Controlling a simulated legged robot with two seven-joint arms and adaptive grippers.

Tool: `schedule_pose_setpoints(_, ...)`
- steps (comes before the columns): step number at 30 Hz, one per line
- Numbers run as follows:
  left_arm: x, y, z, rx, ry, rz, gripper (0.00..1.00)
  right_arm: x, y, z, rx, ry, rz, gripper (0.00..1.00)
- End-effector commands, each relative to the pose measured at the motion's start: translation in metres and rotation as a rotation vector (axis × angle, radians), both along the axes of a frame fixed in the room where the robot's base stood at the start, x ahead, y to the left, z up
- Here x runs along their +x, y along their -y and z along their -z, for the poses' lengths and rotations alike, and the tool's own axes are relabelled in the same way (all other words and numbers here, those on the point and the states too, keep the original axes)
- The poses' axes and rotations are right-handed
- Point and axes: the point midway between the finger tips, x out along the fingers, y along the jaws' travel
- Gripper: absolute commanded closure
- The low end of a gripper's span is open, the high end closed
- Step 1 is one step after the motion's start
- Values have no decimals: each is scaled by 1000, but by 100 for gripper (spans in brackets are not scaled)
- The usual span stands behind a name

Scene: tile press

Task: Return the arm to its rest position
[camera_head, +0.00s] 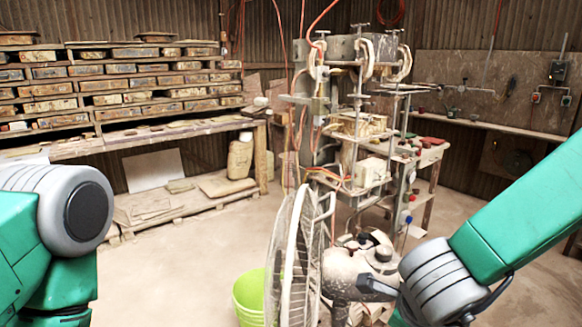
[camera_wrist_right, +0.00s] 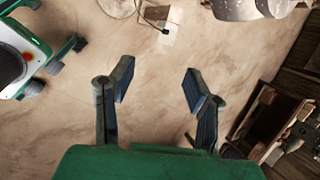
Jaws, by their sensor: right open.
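My right arm comes in from the right of the head view, green with a grey joint; its gripper is hidden or out of frame there. In the right wrist view my right gripper (camera_wrist_right: 158,85) is open, its two dark fingers wide apart with nothing between them. Bare floor (camera_wrist_right: 150,115) shows beyond the fingers. My left arm shows as a green link and grey joint at the left edge of the head view. My left gripper is in neither view.
A tile press (camera_head: 350,120) stands at the centre, with a white fan (camera_head: 290,260) and a lime green bucket (camera_head: 248,295) in front. A wooden shelf of moulds (camera_head: 120,80) and a bench (camera_head: 150,135) line the back left. Open floor (camera_head: 190,240) lies between bench and fan.

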Motion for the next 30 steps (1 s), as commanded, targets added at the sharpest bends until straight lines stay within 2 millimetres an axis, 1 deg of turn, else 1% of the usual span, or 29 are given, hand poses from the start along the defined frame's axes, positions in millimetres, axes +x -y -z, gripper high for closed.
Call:
schedule_pose_setpoints(1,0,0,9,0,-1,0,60,-6,6,29,-59,-21,-96,56)
schedule_pose_setpoints(2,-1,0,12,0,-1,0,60,-9,11,43,-96,-31,-162,56)
schedule_pose_setpoints(4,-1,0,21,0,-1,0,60,-19,21,83,-196,-63,-356,56)
schedule_pose_setpoints(5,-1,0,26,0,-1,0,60,-26,26,102,-242,-82,-457,56)
schedule_pose_setpoints(6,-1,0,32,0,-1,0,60,-38,33,130,-305,-113,-610,56)
schedule_pose_setpoints(7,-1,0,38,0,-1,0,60,-48,39,151,-351,-137,-733,56)
schedule_pose_setpoints(8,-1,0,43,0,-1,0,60,-59,44,171,-394,-162,-862,56)
schedule_pose_setpoints(9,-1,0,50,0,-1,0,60,-76,50,197,-444,-195,-1037,56)
schedule_pose_setpoints(11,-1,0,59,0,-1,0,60,-103,59,231,-501,-242,-1300,56)
schedule_pose_setpoints(12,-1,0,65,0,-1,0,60,-122,65,250,-528,-268,-1468,56)
schedule_pose_setpoints(14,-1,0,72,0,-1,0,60,-150,72,274,-550,-297,-1705,56)
schedule_pose_setpoints(15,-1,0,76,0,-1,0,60,-168,77,286,-554,-311,-1845,56)
schedule_pose_setpoints(18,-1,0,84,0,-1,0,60,-203,86,307,-549,-326,-2126,56)
schedule_pose_setpoints(21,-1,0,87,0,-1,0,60,-225,91,316,-531,-323,-2295,56)
schedule_pose_setpoints(24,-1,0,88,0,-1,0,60,-233,93,318,-523,-318,-2363,56)
schedule_pose_setpoints(30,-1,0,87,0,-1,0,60,-233,93,317,-524,-315,-2370,56)
